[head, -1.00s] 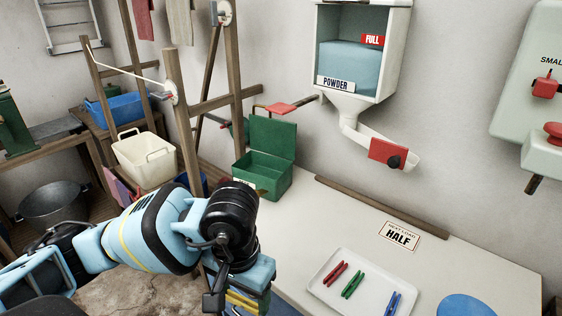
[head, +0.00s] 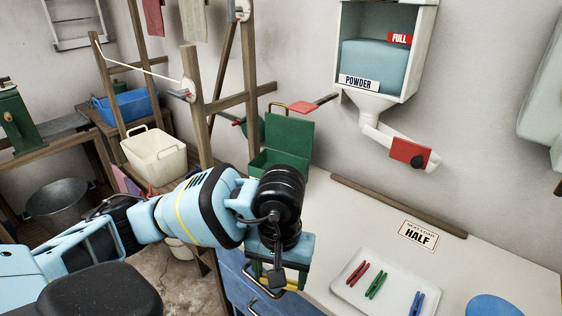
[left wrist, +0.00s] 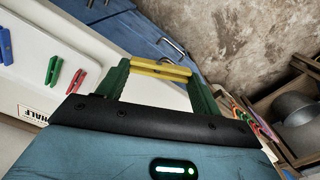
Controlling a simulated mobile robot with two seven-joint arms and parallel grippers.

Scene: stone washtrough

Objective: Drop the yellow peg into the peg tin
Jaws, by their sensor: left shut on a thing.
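The yellow peg (left wrist: 160,69) lies crosswise between the two green fingers of my left gripper (left wrist: 161,76) in the left wrist view. The gripper is shut on it. In the head view my left gripper (head: 276,276) points down by the left edge of the worktop, and a bit of the yellow peg (head: 292,285) shows beneath it. The peg tin (head: 288,134), a green box with its lid raised, stands on the worktop behind my left wrist. The wrist hides part of its front and the inside is barely visible. My right gripper is not in view.
A white tray (head: 345,291) holds a red, a green and a blue peg at the front right. A wooden strip (head: 398,205) and a "HALF" card (head: 418,235) lie on the worktop. The powder dispenser's red-handled spout (head: 410,152) juts from the wall. Wooden posts (head: 196,115) stand left of the tin.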

